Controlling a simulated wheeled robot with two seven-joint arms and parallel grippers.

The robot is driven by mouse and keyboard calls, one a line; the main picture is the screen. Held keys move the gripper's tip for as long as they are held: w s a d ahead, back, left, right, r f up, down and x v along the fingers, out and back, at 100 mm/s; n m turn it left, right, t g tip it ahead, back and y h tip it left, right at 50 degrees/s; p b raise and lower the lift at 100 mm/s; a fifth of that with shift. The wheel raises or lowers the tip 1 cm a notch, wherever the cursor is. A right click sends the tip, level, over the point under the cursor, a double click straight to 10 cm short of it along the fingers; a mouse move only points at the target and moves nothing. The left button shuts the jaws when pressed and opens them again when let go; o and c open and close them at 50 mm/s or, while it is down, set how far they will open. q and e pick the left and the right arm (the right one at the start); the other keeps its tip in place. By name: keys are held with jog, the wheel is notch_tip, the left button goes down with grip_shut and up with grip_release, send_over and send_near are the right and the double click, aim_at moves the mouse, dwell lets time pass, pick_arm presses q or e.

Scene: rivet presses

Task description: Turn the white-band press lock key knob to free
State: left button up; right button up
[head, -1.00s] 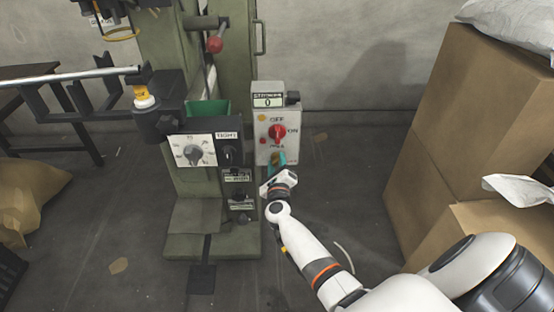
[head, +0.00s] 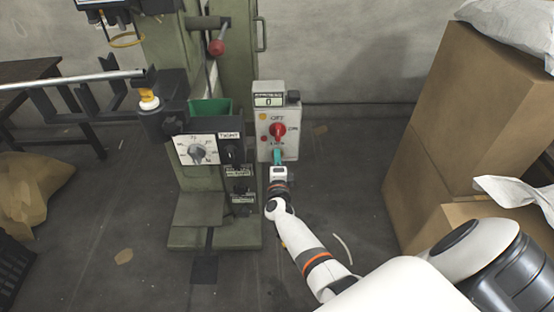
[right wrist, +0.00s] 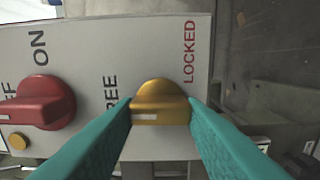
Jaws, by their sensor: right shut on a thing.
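The lock key knob (right wrist: 160,104) is a brass-yellow dome with a short white mark at its left side in the right wrist view. It sits on a pale panel (right wrist: 150,30), between a partly covered FREE label at its left and a LOCKED label at its upper right. My right gripper (right wrist: 162,113) is shut on the knob, one teal finger on each side. In the head view the right gripper (head: 278,157) is at the bottom of the grey control box (head: 291,150), where the fingers hide the knob. My left gripper is not in view.
A red selector knob (head: 277,131) with OFF and ON labels sits just above; it also shows in the right wrist view (right wrist: 38,99). The green press (head: 197,214) with a dial panel stands left. Cardboard boxes (head: 450,110) stand right.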

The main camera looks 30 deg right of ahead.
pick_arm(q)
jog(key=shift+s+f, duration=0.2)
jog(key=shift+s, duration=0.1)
pick_arm(e)
jog(key=shift+f+n, duration=0.1)
jog(key=shift+n, duration=0.2)
jog(key=o, duration=1)
